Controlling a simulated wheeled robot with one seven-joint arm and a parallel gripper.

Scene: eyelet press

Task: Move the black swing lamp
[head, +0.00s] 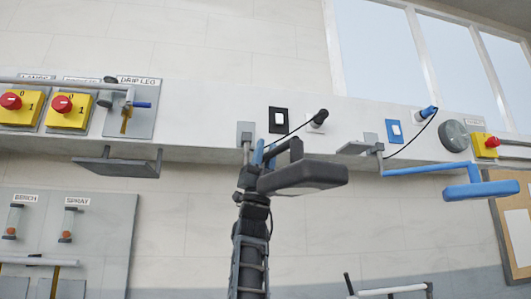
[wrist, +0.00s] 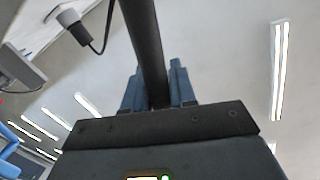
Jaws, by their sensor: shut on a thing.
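The black swing lamp (head: 305,177) hangs from the grey wall rail, its dark flat head pointing right and a little toward me in the head view. Its mount is the small grey wall plate at the rail. My gripper (head: 264,156) has come up from below and stands at the lamp's arm, left of the head. In the wrist view my gripper (wrist: 157,92) has its two blue-grey fingers on either side of a black bar (wrist: 144,40), which is part of the lamp. The fingers are shut on it. The exact contact is partly hidden.
A blue swing lamp (head: 480,190) sticks out at the right. A dark grey lamp-like plate (head: 117,166) hangs at the left. A black plug (head: 318,119) with a cable sits on the rail close by. Yellow switch boxes (head: 70,110) are far left. Open space lies below the rail.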

